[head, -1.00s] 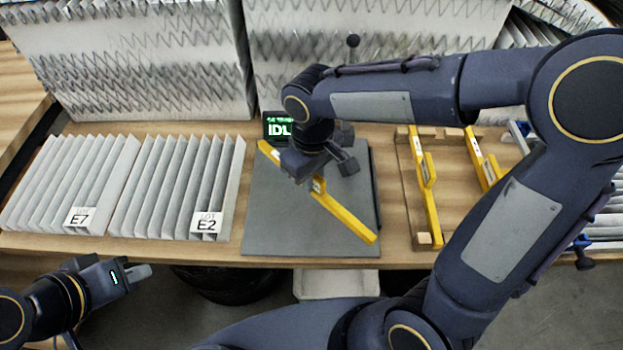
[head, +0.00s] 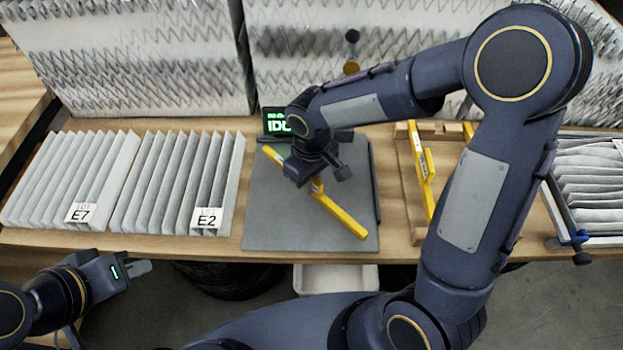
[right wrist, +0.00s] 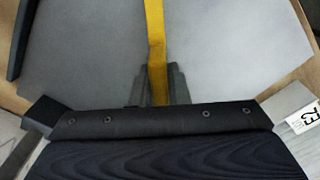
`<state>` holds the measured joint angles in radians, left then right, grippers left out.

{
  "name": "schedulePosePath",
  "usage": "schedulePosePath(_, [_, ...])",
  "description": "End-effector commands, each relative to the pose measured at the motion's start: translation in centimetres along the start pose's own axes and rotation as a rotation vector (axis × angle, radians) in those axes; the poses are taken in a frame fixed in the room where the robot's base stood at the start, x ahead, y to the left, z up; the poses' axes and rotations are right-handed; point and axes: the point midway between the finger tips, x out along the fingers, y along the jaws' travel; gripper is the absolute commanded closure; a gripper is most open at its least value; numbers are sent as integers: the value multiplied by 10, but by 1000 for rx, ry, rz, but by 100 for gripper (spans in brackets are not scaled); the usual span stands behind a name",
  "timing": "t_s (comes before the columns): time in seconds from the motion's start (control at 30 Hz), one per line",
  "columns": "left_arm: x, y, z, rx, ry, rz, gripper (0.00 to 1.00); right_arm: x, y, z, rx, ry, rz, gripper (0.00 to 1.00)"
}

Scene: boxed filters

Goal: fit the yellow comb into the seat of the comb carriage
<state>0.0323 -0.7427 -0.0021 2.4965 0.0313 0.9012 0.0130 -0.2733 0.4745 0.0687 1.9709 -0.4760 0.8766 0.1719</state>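The long yellow comb (head: 338,215) with a pale label lies slantwise across or just above the grey plate (head: 280,225); I cannot tell if it touches. My right gripper (head: 318,178) is over its middle, hiding part of it. In the right wrist view the yellow comb (right wrist: 155,45) runs between the two grey fingers (right wrist: 157,88), which are close against its sides. My left gripper (head: 138,267) is low at the left, away from the comb, apparently empty; its finger gap is not clear. I cannot surely pick out the comb carriage or its seat.
A wooden rack (head: 417,236) with more yellow pieces stands right of the plate, partly behind my right arm. Pleated filters labelled E7 (head: 82,212) and E2 (head: 207,217) lie left. A small green-lit display (head: 276,122) stands behind the plate. A pleated filter (head: 592,190) lies far right.

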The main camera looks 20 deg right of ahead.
Motion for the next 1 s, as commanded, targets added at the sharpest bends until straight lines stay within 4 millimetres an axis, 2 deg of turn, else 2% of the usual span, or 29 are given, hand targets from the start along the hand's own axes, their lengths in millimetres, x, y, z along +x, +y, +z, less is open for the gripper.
schedulePosePath(0.03, [0, 0, 0, 0, 0, 0, 100, 0, 0, 0, 0, 0, 0, 78])
schedulePosePath(0.13, [0, 0, 0, 0, 0, 0, 100, 0, 0, 0, 0, 0, 0, 65])
schedulePosePath(0.4, [-1, 0, 0, 0, 0, 0, 100, -1, 0, 0, 0, 0, 0, 64])
schedulePosePath(0.53, [-3, 1, -2, 0, 0, 0, 100, -8, 0, 0, 0, 2, 1, 64])
schedulePosePath(0.67, [-2, 1, -1, 0, 0, 0, 100, -29, 0, -1, 1, 6, 1, 64])
schedulePosePath(1.0, [0, 0, 0, 0, 0, 0, 100, -100, 0, -1, 0, 4, 0, 64])
